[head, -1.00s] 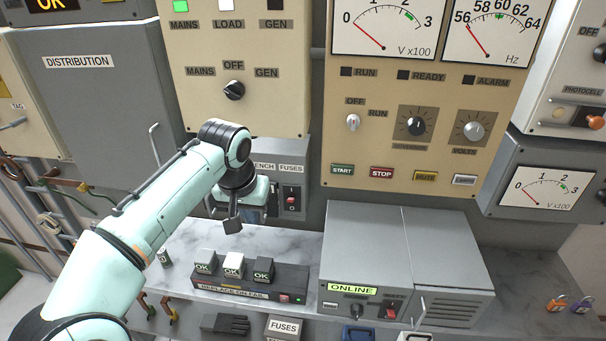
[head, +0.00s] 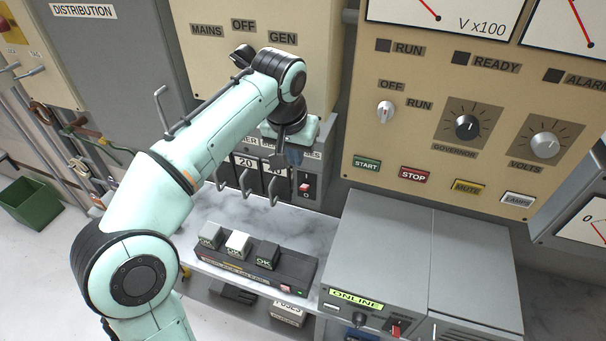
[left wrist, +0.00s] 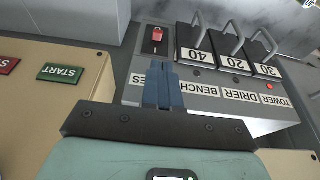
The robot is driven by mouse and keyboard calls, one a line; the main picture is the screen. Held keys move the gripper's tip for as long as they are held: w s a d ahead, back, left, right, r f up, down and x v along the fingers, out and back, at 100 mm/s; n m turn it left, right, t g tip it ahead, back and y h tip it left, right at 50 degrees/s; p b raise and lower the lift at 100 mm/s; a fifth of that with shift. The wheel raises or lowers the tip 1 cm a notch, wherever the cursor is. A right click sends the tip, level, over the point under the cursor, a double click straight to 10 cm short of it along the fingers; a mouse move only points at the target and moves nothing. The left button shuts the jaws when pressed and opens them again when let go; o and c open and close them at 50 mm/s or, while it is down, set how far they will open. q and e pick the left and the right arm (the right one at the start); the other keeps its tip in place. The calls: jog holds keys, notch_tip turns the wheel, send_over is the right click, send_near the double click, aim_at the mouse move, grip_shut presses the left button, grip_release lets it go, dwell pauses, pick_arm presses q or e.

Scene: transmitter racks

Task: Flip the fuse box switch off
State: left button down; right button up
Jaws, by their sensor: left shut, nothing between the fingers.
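The grey fuse box (head: 325,150) hangs under the cream panel, above the marble shelf, partly hidden by my left arm. Its red switch (head: 306,187) sits in a dark plate at the right, with a 0 marked below it. The switch also shows in the left wrist view (left wrist: 157,35), where the box (left wrist: 210,88) appears upside down. My left gripper (head: 293,158) is shut and empty, just above the switch in the head view. In the left wrist view its blue fingertips (left wrist: 160,64) point at the switch plate; I cannot tell whether they touch it. My right gripper is not in view.
Several fuses with protruding handles (left wrist: 234,58) sit beside the switch. Below, a dark tester (head: 285,268) with three blocks stands on the marble shelf (head: 300,225). A grey ONLINE unit (head: 385,245) stands to its right. The generator panel (head: 430,130) juts out at the right.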

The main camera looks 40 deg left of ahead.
pick_arm(q)
jog(key=shift+f, duration=0.1)
jog(key=b, duration=0.2)
send_over(303, 185)
jog(key=s, duration=0.2)
jog(key=f, duration=0.8)
jog(key=shift+w+d+f, duration=0.15)
jog(key=shift+d+f, duration=0.05)
jog(key=shift+d, duration=0.1)
jog(key=shift+w+a+f, duration=0.1)
jog(key=shift+w+f, duration=0.15)
jog(key=shift+f, duration=0.3)
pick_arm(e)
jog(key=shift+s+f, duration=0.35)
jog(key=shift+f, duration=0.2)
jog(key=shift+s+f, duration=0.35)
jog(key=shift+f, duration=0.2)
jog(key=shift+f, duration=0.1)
